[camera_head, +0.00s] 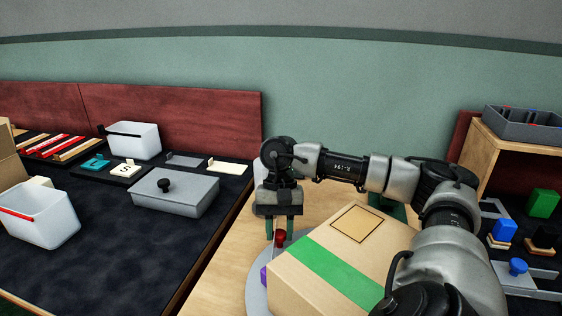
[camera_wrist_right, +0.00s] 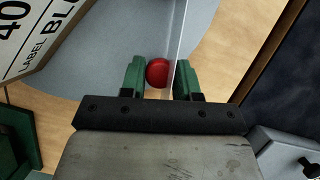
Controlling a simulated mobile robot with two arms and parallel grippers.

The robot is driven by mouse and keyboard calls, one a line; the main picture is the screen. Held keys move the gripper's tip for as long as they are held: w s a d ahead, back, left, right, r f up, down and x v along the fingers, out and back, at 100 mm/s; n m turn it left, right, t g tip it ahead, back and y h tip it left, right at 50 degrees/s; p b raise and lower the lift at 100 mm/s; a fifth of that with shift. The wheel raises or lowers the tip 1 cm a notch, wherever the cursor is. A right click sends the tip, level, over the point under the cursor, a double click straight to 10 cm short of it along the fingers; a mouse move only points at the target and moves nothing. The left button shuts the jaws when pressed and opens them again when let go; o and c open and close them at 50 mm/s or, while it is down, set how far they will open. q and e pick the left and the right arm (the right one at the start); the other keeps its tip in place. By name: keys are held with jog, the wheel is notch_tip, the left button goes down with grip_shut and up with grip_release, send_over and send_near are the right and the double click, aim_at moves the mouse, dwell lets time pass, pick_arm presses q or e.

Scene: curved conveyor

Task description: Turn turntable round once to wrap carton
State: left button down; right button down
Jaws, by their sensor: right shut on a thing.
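The carton (camera_head: 330,270), brown with a green stripe on top, stands on the grey round turntable (camera_head: 257,297). In the right wrist view the turntable (camera_wrist_right: 100,75) lies below the fingers, and a carton side with a printed white label (camera_wrist_right: 40,30) shows at upper left. My right gripper (camera_head: 282,230) points down beside the carton's far left corner. It is shut on the red knob (camera_head: 280,238), which also shows between the fingers in the wrist view (camera_wrist_right: 157,73). A thin see-through sheet edge (camera_wrist_right: 181,40) runs past the knob. My left gripper is out of view.
A dark-topped bench at left holds a grey lidded box (camera_head: 175,192), white bins (camera_head: 40,217) and small plates. At right, a wooden shelf carries a grey tray (camera_head: 525,127), with coloured blocks (camera_head: 543,203) below. Bare wooden tabletop (camera_head: 215,285) lies left of the turntable.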

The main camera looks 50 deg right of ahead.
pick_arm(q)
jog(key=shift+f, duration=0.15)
pick_arm(e)
jog(key=c, duration=0.9)
grip_release()
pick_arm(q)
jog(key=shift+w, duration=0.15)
pick_arm(e)
jog(key=shift+o, duration=0.3)
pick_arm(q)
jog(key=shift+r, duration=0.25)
pick_arm(e)
jog(key=shift+r, duration=0.15)
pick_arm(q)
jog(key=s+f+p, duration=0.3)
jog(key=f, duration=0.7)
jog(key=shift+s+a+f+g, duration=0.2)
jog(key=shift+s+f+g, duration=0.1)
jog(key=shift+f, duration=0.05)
pick_arm(e)
jog(key=v, duration=1)
jog(key=shift+r, duration=0.25)
